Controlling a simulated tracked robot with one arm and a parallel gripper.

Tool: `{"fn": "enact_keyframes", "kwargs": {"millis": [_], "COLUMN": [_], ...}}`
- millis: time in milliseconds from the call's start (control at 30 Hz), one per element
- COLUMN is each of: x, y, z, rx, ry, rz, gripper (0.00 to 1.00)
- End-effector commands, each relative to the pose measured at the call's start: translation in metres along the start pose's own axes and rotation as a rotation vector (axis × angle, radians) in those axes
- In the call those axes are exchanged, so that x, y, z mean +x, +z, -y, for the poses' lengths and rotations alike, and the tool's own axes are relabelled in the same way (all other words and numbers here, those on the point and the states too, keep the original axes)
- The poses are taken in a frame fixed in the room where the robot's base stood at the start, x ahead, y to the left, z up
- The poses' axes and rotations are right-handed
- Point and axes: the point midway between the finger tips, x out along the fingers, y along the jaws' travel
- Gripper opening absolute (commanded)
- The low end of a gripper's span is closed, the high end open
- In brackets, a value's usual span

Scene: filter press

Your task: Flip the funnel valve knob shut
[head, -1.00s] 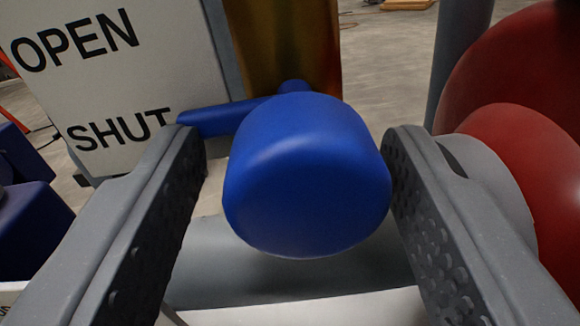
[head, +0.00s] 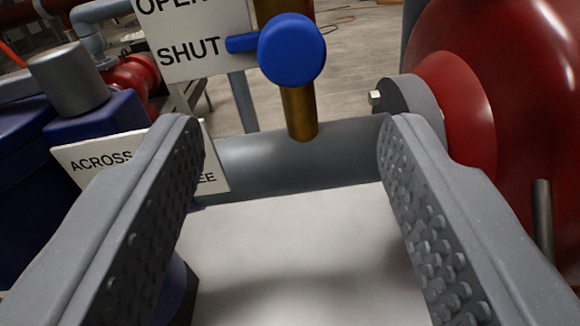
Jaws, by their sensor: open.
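The blue funnel valve knob (head: 292,50) shows in the upper middle of the head view, in front of a brass-coloured stem (head: 299,112). Its blue pointer (head: 241,43) reaches left, level with the word SHUT on the white OPEN/SHUT sign (head: 190,45). My gripper (head: 290,130) is open and empty, its two fingers wide apart at left and right. The knob is beyond and above the fingertips, clear of both.
A grey horizontal pipe (head: 300,158) and a pale flat surface (head: 300,240) lie below the knob. A large red rounded body (head: 470,90) with a grey flange stands close on the right. A blue body and a white ACROSS sign (head: 95,158) are at left.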

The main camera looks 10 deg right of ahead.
Motion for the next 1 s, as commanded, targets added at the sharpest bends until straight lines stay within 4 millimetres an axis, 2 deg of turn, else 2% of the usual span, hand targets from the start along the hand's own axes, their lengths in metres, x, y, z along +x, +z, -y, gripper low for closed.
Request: {"fn": "enact_keyframes", "kwargs": {"millis": [100,333,533,900,1000], "x": [-0.018,-0.042,-0.048,-0.048,-0.047], "y": [0.000,0.002,0.001,0.002,-0.003], "z": [0.001,0.001,0.001,0.001,0.003], "rx": [-0.002,-0.002,-0.001,-0.002,0.006], "ry": [-0.002,-0.002,0.000,-0.001,-0.008], "rz": [0.002,0.004,0.000,0.001,0.003], "gripper": [0.50,0.50,0.50,0.50,0.50]}}
